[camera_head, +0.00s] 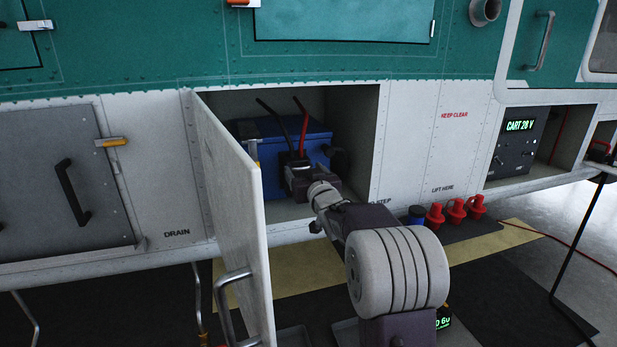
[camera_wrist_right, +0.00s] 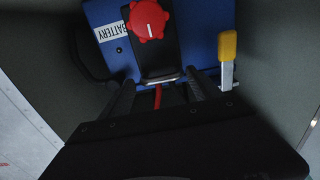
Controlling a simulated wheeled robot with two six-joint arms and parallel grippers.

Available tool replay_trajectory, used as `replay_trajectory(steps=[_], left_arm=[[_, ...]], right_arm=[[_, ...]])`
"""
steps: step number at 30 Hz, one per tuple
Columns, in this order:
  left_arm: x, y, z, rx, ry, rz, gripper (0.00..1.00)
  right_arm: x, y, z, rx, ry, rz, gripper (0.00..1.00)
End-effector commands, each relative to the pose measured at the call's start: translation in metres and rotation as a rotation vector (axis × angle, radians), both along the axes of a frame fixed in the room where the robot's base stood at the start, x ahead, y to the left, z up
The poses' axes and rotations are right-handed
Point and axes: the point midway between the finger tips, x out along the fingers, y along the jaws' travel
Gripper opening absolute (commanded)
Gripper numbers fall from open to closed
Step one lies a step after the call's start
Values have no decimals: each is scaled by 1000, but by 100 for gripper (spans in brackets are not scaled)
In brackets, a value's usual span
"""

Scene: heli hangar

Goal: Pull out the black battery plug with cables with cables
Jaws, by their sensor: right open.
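The blue battery (camera_head: 262,145) sits inside an open compartment in the white lower hull. In the right wrist view the battery (camera_wrist_right: 205,38) has a white BATTERY label. The black plug (camera_wrist_right: 158,62) is on its face, with a red star-shaped knob (camera_wrist_right: 147,20) on it. A red cable (camera_wrist_right: 157,97) shows below the plug; in the head view a black and a red cable (camera_head: 304,130) rise from behind my gripper. My right gripper (camera_wrist_right: 160,88) is open, its fingers below the plug, on either side of the red cable. Contact cannot be told. My left gripper is not in view.
A yellow-tipped lever (camera_wrist_right: 228,48) stands beside the plug. The compartment door (camera_head: 235,200) hangs open left of my arm. Red caps (camera_head: 455,211) and a blue one stand on the mat to the right. A CART 28 V unit (camera_head: 516,150) sits in another bay.

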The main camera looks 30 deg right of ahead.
Motion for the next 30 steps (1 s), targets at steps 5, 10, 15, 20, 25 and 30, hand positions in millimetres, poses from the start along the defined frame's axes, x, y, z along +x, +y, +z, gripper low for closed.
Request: replay_trajectory(steps=[5,10,15,20,25,30], left_arm=[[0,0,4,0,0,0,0],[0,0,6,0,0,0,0],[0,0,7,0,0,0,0],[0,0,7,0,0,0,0],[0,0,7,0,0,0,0],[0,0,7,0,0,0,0]], right_arm=[[-34,8,2,-1,-1,-1,73],[-63,14,1,0,0,-3,73],[-73,17,0,1,0,-1,73],[-73,17,0,1,1,-1,73],[-73,17,0,1,1,-1,73],[-73,17,0,0,1,-1,73]])
